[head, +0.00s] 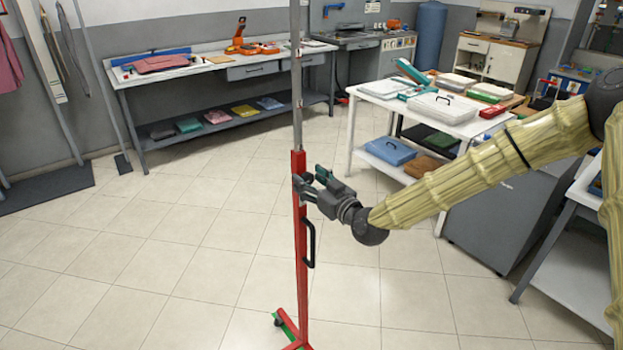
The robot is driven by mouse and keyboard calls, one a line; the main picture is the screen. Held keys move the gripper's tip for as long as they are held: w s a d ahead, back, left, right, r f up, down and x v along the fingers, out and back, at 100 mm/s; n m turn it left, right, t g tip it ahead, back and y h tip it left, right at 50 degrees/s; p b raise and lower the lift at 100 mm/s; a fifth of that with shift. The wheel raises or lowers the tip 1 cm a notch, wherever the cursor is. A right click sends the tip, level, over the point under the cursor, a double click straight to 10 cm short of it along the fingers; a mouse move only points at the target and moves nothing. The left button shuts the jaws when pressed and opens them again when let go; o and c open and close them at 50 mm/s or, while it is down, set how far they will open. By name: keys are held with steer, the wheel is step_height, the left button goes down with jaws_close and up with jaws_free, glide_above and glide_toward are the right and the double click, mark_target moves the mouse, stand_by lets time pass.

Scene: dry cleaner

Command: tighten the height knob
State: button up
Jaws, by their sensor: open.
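A red stand post (301,235) with a thinner grey upper pole (296,90) stands upright on the floor in the head view. A small dark part at the upper end of the red post looks like the height knob (297,183), but my fingers partly cover it. My gripper (309,184) comes from the right, level with this part, with its fingers pointing left at the post. It is open, with its fingertips at or very near the knob. I cannot tell whether they touch it or are around it.
A black handle (310,243) juts from the post just below my gripper. The stand's red foot (290,332) has a caster. A white table (452,122) with boxes stands behind my arm. A long bench (210,68) lines the back wall. The tiled floor left of the post is clear.

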steer(key=c, duration=1)
steer(key=shift+f+m+b, duration=0.1)
steer(key=shift+m+b, duration=0.3)
steer(key=shift+b, duration=0.1)
steer(key=shift+w+d+f+m+b, duration=0.1)
steer(key=shift+m+b, duration=0.9)
steer(key=shift+b, duration=0.05)
steer(key=m+b, duration=0.5)
steer(key=m, duration=0.1)
steer(key=shift+w+d, duration=0.1)
steer(key=m+b, duration=0.4)
steer(key=m, duration=0.1)
steer(key=shift+m, duration=0.4)
steer(key=shift+m+b, duration=1.4)
steer(key=shift+m, duration=0.3)
steer(key=shift+o, duration=0.2)
